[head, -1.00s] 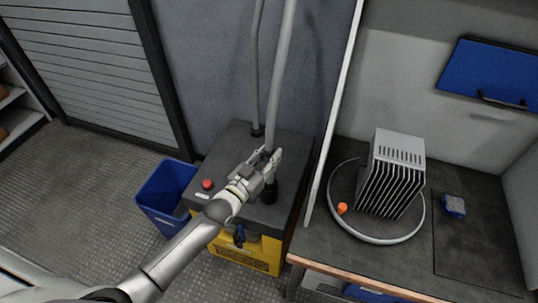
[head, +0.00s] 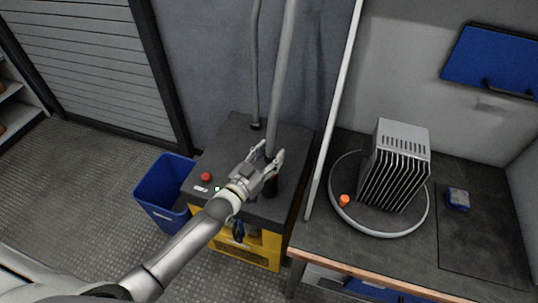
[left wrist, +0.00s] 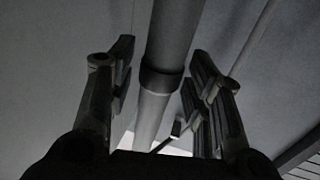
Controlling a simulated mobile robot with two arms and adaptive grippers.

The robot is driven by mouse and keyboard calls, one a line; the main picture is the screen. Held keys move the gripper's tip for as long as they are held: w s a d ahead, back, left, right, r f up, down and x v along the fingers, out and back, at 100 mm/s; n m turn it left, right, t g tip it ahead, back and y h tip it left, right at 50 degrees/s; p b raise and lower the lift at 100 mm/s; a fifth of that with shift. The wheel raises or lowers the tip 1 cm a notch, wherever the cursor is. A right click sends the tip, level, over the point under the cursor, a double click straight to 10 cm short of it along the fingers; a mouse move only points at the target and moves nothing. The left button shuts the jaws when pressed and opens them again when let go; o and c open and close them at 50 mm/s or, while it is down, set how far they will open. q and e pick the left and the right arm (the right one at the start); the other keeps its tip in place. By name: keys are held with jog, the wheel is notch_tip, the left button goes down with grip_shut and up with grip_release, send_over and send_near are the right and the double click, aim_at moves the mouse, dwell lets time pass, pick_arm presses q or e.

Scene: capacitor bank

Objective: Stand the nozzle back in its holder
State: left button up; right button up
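The nozzle appears to be the thick grey tube (head: 281,75), which stands nearly upright over the dark top of a yellow machine (head: 247,250). Its lower end meets a black holder-like socket (head: 271,187); how deep it sits I cannot tell. My left gripper (head: 270,154) is at the tube just above this socket, one finger on each side. In the left wrist view the tube (left wrist: 172,40), with a dark band, passes between the open fingers (left wrist: 160,90), with gaps visible beside it. My right gripper is not in view.
A thinner grey hose (head: 254,70) rises behind. A red button (head: 206,177) is on the machine top, and a blue bin (head: 160,190) stands left. The bench at right holds a finned grey block (head: 398,165), a grey ring (head: 380,234), an orange piece (head: 344,200) and a blue item (head: 458,199).

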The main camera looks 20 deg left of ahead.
pick_arm(q)
jog(key=shift+s+f, duration=0.1)
jog(key=shift+s+a, duration=0.15)
jog(key=shift+s, duration=0.1)
jog(key=v, duration=1.1)
jog(key=shift+s, duration=0.1)
dwell(0.6)
jog(key=s+a+f+g+y, duration=0.1)
jog(key=s+f+g, duration=0.25)
jog(key=f, duration=0.65)
jog(key=s+a+f+n+g+y, duration=0.15)
jog(key=s+f, duration=0.35)
jog(key=f, duration=0.5)
jog(key=s+a+f+g+y, duration=0.2)
jog(key=s+f+g, duration=0.15)
jog(key=f, duration=0.75)
jog(key=s+f+g, duration=0.2)
jog(key=s+f, duration=0.3)
jog(key=s, duration=0.4)
jog(key=s+d+f+g, duration=0.1)
jog(key=s+f+g, duration=0.2)
jog(key=s, duration=0.6)
jog(key=s+f+g, duration=0.2)
jog(key=s+f, duration=0.4)
jog(key=s, duration=0.3)
jog(key=shift+s+d+f+g+y, duration=0.3)
jog(key=shift+g+y, duration=0.05)
